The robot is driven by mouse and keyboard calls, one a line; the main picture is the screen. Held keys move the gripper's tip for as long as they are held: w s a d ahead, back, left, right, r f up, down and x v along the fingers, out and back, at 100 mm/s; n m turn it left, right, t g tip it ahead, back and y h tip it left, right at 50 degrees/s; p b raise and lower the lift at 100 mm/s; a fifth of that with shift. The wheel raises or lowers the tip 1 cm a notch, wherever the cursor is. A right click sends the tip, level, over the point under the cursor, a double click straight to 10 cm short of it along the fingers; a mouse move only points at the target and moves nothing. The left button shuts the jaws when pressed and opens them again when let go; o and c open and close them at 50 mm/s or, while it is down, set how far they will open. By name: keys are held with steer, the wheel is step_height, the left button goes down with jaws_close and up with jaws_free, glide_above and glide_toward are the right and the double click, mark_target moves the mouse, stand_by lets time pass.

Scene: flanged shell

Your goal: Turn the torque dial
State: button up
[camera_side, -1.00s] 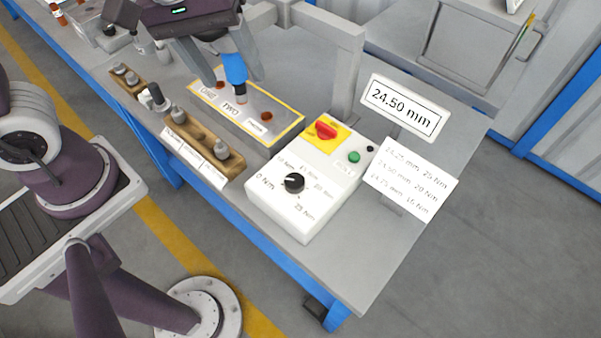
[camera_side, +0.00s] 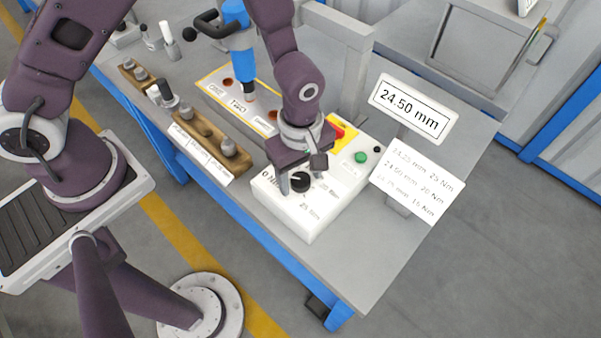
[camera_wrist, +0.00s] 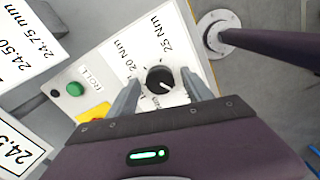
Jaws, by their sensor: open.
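The torque dial is a black knob (camera_side: 300,182) on the white control box (camera_side: 312,222), with Nm labels printed around it. In the wrist view the dial (camera_wrist: 160,79) lies between my two fingers, and its white pointer mark faces the lower right. My gripper (camera_side: 302,180) is over the box with its jaws pointing down at the dial. In the wrist view my gripper (camera_wrist: 158,90) is open, one finger on each side of the knob with gaps visible. Whether the fingertips reach down to the knob's height is hard to tell. Some labels are hidden behind my gripper.
A green button (camera_side: 361,157) and a red-yellow switch (camera_side: 340,131) sit on the same box. A display (camera_side: 413,107) reads 24.50 mm. A card (camera_side: 416,182) pairs 24.50 mm with 20 Nm. A blue tool (camera_side: 241,60) stands left, by a wooden rack (camera_side: 208,143).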

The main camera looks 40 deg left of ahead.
jaws_close()
